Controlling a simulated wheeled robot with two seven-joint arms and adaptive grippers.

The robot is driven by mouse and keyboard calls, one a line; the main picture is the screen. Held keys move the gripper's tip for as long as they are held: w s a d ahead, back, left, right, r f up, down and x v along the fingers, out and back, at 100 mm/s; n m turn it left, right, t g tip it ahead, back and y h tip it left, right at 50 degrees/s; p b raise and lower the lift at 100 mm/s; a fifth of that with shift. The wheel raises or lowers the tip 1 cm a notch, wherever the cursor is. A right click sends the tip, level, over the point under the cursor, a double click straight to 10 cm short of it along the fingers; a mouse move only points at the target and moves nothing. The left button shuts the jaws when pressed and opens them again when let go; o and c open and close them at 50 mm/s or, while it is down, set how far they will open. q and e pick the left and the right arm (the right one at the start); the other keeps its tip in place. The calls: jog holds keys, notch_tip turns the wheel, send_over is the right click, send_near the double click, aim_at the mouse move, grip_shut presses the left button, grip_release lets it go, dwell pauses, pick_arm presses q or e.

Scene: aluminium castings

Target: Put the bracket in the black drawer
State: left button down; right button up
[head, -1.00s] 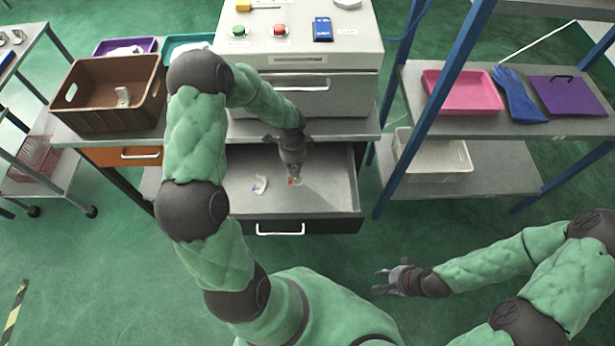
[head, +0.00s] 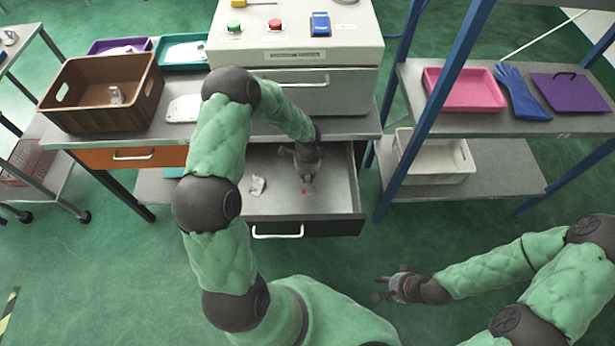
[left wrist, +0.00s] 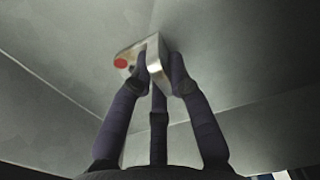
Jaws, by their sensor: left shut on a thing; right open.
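The black drawer (head: 342,222) is pulled open below the grey bench, its front and white handle facing me. My left gripper (head: 307,184) reaches down into it and is shut on the bracket, a small metal piece (head: 308,190). In the left wrist view the fingers (left wrist: 160,75) grip the bracket (left wrist: 129,58), which has a red dot, close to the drawer's grey floor; I cannot tell if it touches. Another small pale piece (head: 257,186) lies in the drawer to the left. My right gripper (head: 388,287) is open and empty over the floor.
A brown crate (head: 75,112) with a pale part inside stands on the bench at left, near a purple tray (head: 100,48) and a teal tray (head: 170,52). An orange drawer (head: 95,157) is shut. A blue-posted shelf (head: 435,110) stands close right of the open drawer.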

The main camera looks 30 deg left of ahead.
pick_arm(q)
jog(key=shift+f, duration=0.1)
jog(key=c, duration=1.2)
grip_release()
jog(key=shift+r+p, duration=2.35)
jog(key=shift+r, duration=3.8)
